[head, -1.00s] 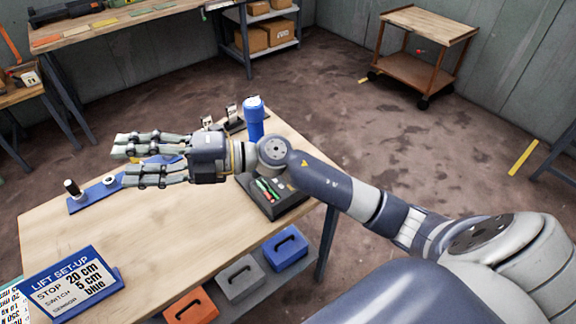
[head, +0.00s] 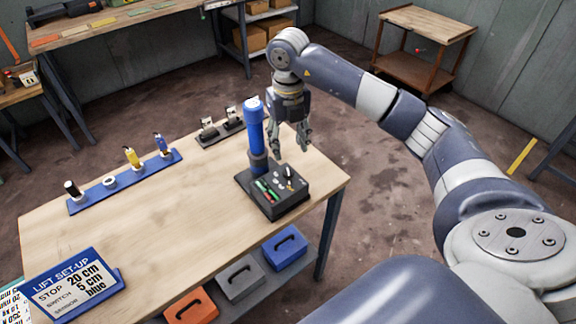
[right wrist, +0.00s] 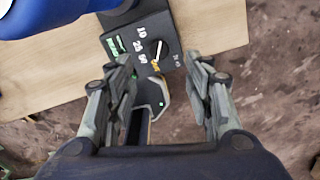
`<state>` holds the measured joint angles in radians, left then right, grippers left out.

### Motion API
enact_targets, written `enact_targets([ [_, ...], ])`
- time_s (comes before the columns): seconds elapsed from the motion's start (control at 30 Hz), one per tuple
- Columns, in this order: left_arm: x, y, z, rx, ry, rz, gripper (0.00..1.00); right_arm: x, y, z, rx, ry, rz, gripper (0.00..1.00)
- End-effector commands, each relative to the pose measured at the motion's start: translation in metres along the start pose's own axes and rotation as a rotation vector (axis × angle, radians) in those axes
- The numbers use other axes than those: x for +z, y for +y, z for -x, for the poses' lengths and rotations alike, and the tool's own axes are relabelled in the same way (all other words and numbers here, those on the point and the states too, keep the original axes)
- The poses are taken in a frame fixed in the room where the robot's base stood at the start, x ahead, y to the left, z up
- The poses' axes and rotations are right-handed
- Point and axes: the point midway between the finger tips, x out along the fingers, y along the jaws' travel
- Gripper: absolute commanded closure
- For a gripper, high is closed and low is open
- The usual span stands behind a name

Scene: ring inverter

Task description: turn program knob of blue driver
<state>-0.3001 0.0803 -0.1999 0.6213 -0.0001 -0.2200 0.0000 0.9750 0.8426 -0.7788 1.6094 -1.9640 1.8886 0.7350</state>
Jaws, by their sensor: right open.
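The blue driver (head: 256,130) is an upright blue cylinder on a black box (head: 271,203) at the table's right end. A dark knob (head: 289,173) with a light pointer sits on the box's top. In the right wrist view the knob (right wrist: 158,58) shows beside white printed numbers, between and beyond the fingertips. My right gripper (head: 291,147) points down just behind the knob, open and empty, with no visible contact. My left gripper is out of view.
A set-up sign (head: 72,284) stands at front left. The middle of the wooden table (head: 175,225) is clear.

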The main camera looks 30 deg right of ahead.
Motion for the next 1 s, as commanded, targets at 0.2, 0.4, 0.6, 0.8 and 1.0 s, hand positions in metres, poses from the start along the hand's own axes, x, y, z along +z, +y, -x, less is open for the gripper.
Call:
enact_targets([
  [0.2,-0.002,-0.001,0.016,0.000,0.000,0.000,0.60,-0.002,0.001,-0.040,0.002,0.005,0.003,0.52],
  [0.4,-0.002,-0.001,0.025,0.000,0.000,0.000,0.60,-0.001,0.001,-0.074,0.003,0.003,0.003,0.52],
  [0.6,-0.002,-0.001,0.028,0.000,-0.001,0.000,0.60,-0.001,0.002,-0.090,0.004,0.000,0.003,0.52],
  [0.8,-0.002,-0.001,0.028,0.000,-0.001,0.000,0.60,0.000,0.002,-0.092,0.004,-0.001,0.004,0.52],
  [1.0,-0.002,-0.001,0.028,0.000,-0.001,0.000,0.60,0.000,0.002,-0.092,0.004,-0.001,0.004,0.77],
])
